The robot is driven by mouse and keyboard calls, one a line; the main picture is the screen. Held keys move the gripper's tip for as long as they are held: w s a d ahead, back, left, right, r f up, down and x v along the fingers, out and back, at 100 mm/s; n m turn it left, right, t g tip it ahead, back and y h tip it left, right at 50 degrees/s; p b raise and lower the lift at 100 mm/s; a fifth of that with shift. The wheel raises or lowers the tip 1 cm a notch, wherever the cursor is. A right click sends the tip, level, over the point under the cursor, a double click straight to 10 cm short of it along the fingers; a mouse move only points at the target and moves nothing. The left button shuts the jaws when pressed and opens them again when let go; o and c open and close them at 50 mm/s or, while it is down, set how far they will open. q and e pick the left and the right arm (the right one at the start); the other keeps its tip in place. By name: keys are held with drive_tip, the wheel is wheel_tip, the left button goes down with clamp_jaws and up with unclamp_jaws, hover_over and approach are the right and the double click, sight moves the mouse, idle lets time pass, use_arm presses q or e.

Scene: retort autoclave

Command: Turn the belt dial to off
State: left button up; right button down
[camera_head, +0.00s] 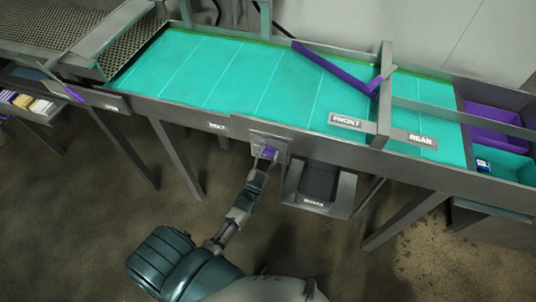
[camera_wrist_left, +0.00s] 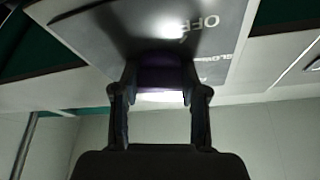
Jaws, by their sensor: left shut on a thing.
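The belt dial (camera_head: 269,152) is a small purple knob on a grey plate (camera_head: 256,141) on the front rail of the conveyor, in the middle of the head view. My left gripper (camera_head: 264,163) reaches up to it from below and is shut on it. In the left wrist view the purple dial (camera_wrist_left: 160,72) sits between the two fingers (camera_wrist_left: 160,95), against a grey plate (camera_wrist_left: 215,35) with "OFF" lettering and a partly readable second word. The fingers and glare hide the dial's pointer, so I cannot tell its setting. My right gripper is not in view.
The teal belt (camera_head: 230,75) runs behind the dial, with a purple diverter bar (camera_head: 330,68) across it. "FRONT" (camera_head: 345,120) and "REAR" (camera_head: 421,139) signs mark the rail. A dark bin (camera_head: 319,185) hangs right of my gripper. Purple and teal bins (camera_head: 495,130) stand at right.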

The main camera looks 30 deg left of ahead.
use_arm(q)
drive_tip(key=n+y, duration=0.1)
drive_tip(key=n, duration=0.1)
drive_tip(key=n+y, duration=0.1)
drive_tip(key=n, duration=0.1)
drive_tip(key=shift+d+f, duration=0.1)
drive_tip(key=shift+f, duration=0.3)
drive_tip(key=n+g+y, duration=0.1)
drive_tip(key=n+y, duration=0.1)
drive_tip(key=n, duration=0.2)
drive_tip(key=shift+p, duration=0.3)
drive_tip(key=n+y, duration=0.1)
drive_tip(key=n, duration=0.2)
drive_tip(key=n+g+y+p, duration=0.1)
drive_tip(key=n, duration=0.2)
drive_tip(key=shift+g+y, duration=0.3)
drive_tip(key=shift+y, duration=0.1)
drive_tip(key=shift+n+g+y+p, duration=0.5)
drive_tip(key=shift+n+g+p, duration=0.1)
drive_tip(key=shift+n, duration=1.3)
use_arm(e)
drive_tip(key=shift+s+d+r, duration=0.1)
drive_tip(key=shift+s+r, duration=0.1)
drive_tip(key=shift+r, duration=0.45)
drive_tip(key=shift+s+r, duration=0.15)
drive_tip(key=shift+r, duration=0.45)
use_arm(q)
drive_tip(key=shift+s, duration=0.1)
